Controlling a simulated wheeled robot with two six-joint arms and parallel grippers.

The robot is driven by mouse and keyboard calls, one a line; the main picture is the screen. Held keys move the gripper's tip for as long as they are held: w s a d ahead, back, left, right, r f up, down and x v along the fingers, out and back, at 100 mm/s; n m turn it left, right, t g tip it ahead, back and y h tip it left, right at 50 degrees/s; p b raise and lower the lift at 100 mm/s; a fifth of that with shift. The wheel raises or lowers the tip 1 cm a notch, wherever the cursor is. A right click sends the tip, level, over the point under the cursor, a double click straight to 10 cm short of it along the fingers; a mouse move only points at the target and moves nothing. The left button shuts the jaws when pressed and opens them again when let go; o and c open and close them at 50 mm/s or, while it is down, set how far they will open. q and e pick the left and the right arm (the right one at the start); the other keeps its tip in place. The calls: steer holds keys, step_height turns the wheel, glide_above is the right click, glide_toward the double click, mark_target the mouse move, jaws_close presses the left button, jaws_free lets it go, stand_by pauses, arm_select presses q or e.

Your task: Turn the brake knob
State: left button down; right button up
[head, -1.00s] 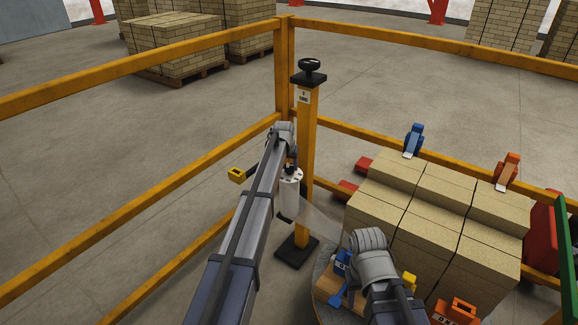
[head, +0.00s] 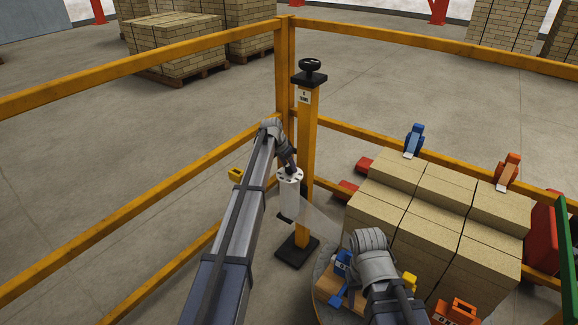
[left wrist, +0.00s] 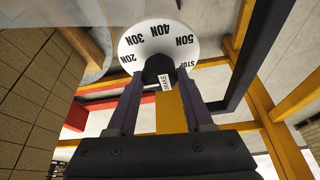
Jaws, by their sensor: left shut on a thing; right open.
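The brake knob (left wrist: 158,66) is black and sits at the centre of a white dial (left wrist: 150,38) marked 20N, 30N, 40N, 50N and STOP in the left wrist view. My left gripper (left wrist: 160,82) is shut on the knob, one finger on each side. In the head view, my left gripper (head: 291,168) comes down on top of a white roll (head: 289,200) beside the yellow post (head: 306,160); the knob is hardly visible there. My right gripper (head: 368,246) is over the front of the brick stack, its fingers mostly hidden by my wrist.
A clear film sheet (head: 320,222) stretches from the roll toward the brick stack (head: 415,205). Yellow rails (head: 150,67) fence the area. Blue and orange clamps (head: 414,140) stand by the stack. Open floor lies left.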

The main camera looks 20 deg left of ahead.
arm_select(q)
steer(key=shift+m+g+h, duration=0.3)
steer(key=shift+m, duration=1.2)
steer(key=shift+c, duration=1.5)
jaws_free()
steer(key=p+v, duration=0.7)
steer(key=v, duration=0.1)
steer(key=shift+w+a+f, duration=0.1)
steer(key=shift+f, duration=0.05)
